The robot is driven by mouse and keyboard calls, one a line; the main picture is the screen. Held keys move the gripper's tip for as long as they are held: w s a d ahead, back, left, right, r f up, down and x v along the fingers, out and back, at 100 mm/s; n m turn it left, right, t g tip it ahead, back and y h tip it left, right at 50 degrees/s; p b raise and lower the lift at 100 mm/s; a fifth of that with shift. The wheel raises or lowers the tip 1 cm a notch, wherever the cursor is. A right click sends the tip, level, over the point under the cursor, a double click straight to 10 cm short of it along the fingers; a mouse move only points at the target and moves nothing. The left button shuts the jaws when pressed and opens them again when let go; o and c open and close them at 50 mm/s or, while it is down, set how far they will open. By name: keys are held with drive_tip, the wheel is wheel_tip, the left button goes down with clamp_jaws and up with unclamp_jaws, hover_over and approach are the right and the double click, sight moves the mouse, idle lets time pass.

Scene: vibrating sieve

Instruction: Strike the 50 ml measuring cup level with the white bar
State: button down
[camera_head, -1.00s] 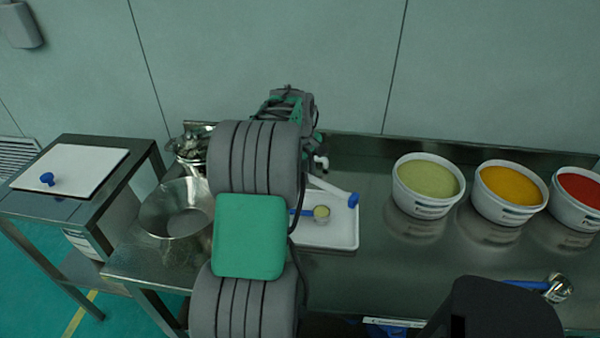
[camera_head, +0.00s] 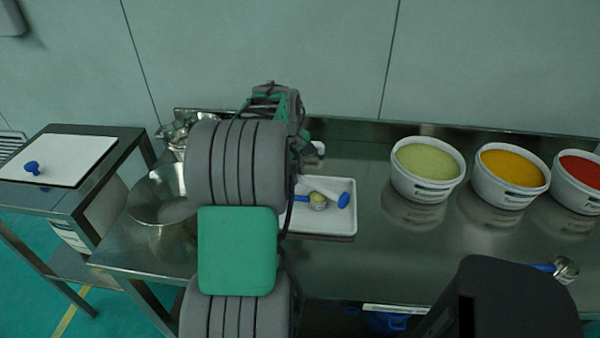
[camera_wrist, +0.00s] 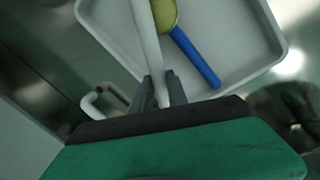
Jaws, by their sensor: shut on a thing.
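My gripper (camera_wrist: 160,90) is shut on the white bar (camera_wrist: 147,40) in the wrist view. The bar runs from the fingers past the measuring cup; its blue end (camera_head: 343,200) shows in the head view. The cup (camera_head: 318,201) is over the white tray (camera_head: 335,231) and holds yellow-green powder (camera_wrist: 165,12). Its blue handle (camera_wrist: 197,58) reaches over the tray. In the wrist view the bar lies right beside or over the cup's edge; I cannot tell if they touch.
Tubs of green (camera_head: 428,165), orange (camera_head: 515,170) and red powder (camera_head: 583,172) stand to the right on the steel table. A metal bowl (camera_head: 150,205) is at the left. Another blue-handled scoop (camera_head: 565,269) lies at the right front. A side table holds a white lid (camera_head: 75,160).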

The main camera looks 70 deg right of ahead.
drive_tip(key=shift+w+a+b, duration=0.3)
drive_tip(key=shift+a+b, duration=0.15)
drive_tip(key=shift+a, duration=0.45)
drive_tip(key=shift+w+a+b, duration=0.25)
drive_tip(key=shift+a+b, duration=0.15)
drive_tip(key=shift+a, duration=0.45)
drive_tip(key=shift+r+p, duration=0.3)
drive_tip(key=shift+p, duration=0.25)
drive_tip(key=shift+s+d+r+p, duration=0.1)
drive_tip(key=shift+d+r+p, duration=0.15)
drive_tip(key=shift+r+p, duration=0.6)
drive_tip(key=shift+s+d+r+p, duration=0.1)
drive_tip(key=shift+d+r+p, duration=0.15)
drive_tip(key=shift+r+p, duration=0.55)
drive_tip(key=shift+f, duration=0.15)
